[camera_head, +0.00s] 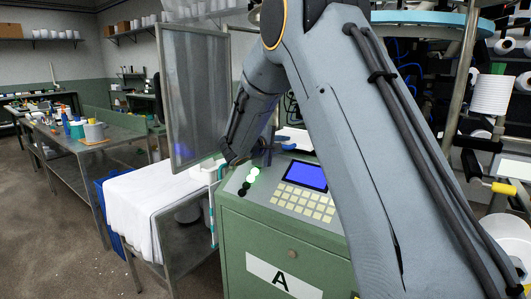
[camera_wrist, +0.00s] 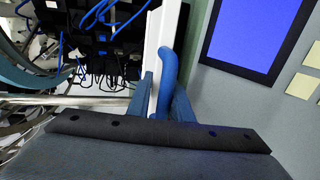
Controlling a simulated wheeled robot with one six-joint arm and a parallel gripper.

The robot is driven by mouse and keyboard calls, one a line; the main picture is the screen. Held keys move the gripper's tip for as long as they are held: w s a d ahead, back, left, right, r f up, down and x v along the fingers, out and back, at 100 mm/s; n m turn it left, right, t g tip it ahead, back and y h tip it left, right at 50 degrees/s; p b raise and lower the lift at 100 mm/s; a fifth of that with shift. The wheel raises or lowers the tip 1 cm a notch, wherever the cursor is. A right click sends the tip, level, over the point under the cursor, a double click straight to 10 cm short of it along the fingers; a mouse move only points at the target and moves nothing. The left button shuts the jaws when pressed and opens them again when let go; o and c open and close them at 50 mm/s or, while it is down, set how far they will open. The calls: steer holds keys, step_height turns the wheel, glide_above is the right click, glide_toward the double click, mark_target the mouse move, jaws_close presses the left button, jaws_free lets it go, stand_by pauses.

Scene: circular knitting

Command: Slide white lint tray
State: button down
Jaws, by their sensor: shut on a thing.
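The white lint tray shows in the wrist view as a narrow white strip (camera_wrist: 157,32) that runs up from between my fingers. A blue curved piece, like a handle, stands at its right side. My gripper (camera_wrist: 160,95) is shut on the tray, with blue fingers on both sides of the strip. In the head view my gripper (camera_head: 266,150) is low behind the control panel's left end. A white piece (camera_head: 297,138) shows behind the panel; I cannot tell if it is part of the tray. My arm hides much of this area.
The green machine cabinet (camera_head: 235,250) marked A bears a control panel with a blue screen (camera_head: 306,175), close to the right of my gripper. A grey mesh screen (camera_head: 197,95) and a white-draped table (camera_head: 135,205) stand left. Yarn cones (camera_head: 492,95) are at right.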

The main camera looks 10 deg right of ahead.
steer(key=c, duration=1.8)
jaws_free()
steer(key=shift+f, duration=0.15)
steer(key=shift+o, duration=0.2)
steer(key=v, duration=0.6)
steer(key=shift+a, duration=0.1)
